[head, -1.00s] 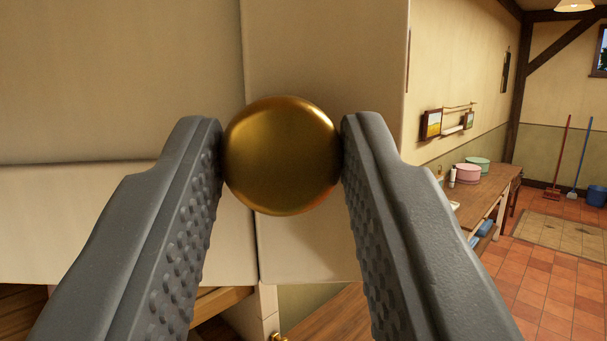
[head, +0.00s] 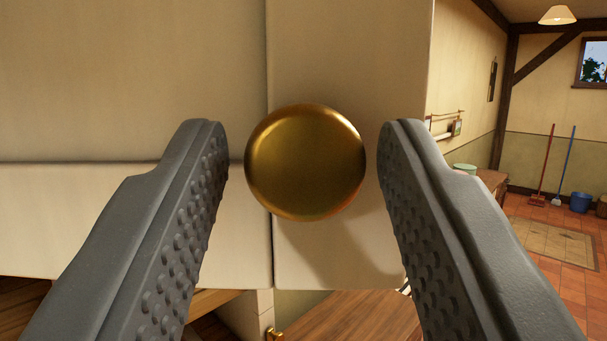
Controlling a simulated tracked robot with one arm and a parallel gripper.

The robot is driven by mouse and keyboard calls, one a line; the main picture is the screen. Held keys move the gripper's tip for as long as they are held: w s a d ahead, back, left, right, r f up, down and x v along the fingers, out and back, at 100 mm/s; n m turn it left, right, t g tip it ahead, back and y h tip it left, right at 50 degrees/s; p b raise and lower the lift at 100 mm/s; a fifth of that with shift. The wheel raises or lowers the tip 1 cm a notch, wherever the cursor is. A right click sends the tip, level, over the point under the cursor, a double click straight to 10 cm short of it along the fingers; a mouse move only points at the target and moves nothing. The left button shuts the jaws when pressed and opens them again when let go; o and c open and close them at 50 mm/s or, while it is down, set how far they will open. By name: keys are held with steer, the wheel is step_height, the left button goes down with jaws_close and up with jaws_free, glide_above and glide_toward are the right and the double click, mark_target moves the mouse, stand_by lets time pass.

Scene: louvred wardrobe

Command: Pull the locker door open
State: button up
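The locker door (head: 335,60) is a cream panel seen close up, with flat framing strips and part of a recessed panel at the left. A round brass knob (head: 305,162) sits on its right-hand strip. My gripper (head: 304,140) is open, with one grey ridged finger on each side of the knob.
A wooden surface (head: 350,318) and a small brass piece (head: 275,335) show below the door. To the right is a room with a tiled floor (head: 560,285), a mat (head: 548,242), a broom, a mop and a blue bucket (head: 580,202). The floor there is mostly clear.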

steer(key=shift+o, duration=0.4)
steer(key=d+v, duration=0.1)
steer(key=v, duration=1.2)
steer(key=shift+s+a+f, duration=0.2)
steer(key=shift+s+a, duration=0.2)
steer(key=shift+a, duration=0.15)
